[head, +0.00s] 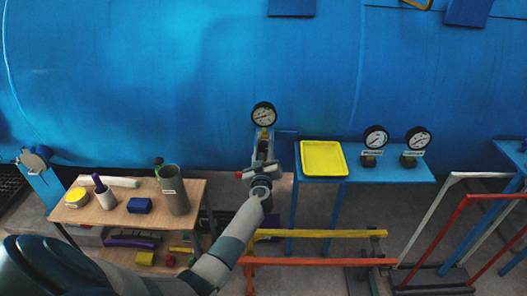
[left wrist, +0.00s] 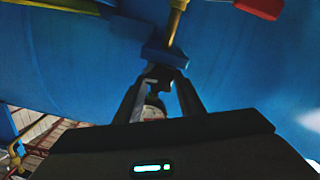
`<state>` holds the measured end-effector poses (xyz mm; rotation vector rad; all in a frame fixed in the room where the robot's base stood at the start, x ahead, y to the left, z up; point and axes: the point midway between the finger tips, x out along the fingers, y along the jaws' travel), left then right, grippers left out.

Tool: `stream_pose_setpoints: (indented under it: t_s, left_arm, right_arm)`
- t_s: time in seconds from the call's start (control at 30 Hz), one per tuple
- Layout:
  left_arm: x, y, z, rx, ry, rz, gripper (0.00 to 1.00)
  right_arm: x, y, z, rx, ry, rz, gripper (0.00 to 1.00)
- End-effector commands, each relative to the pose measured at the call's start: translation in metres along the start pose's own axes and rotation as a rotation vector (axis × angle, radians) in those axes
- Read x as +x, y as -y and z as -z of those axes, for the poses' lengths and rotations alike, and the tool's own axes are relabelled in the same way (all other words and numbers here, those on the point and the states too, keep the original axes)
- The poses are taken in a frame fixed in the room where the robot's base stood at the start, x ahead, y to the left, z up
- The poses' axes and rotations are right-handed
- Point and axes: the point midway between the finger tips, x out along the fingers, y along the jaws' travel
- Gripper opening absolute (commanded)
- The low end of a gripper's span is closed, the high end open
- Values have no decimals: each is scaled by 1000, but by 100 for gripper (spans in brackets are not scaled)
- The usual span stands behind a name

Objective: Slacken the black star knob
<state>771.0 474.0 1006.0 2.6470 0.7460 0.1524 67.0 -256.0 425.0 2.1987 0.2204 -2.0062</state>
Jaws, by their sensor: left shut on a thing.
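My left gripper (head: 263,148) reaches up to the front of the blue tank, just below a round pressure gauge (head: 264,115) on a brass stem. In the left wrist view its two fingers (left wrist: 160,84) are closed on a small dark piece (left wrist: 158,74), which appears to be the black star knob. The fingers hide most of its shape, so I cannot make out its lobes. The piece sits against a blue block (left wrist: 164,56), with a brass stem (left wrist: 176,20) beyond it. My right gripper is in neither view.
A blue shelf (head: 400,172) at the right holds a yellow tray (head: 323,158) and two gauges. A wooden table (head: 95,213) at the left holds a grey cylinder (head: 174,190) and small items. Yellow, orange, red and white rails (head: 320,233) stand in front.

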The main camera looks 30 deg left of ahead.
Motion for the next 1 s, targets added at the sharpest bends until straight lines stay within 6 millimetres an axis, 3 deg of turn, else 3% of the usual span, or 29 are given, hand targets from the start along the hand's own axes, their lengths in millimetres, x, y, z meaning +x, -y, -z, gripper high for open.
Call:
stream_pose_setpoints:
  t_s: [0.5, 1.0]
  left_arm:
    - [-1, 0, 0, -410, 2, 2, 13]
    - [-1, 1, -2, -885, 2, 2, 13]
  right_arm:
    - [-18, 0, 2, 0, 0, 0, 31]
    - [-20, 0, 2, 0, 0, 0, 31]
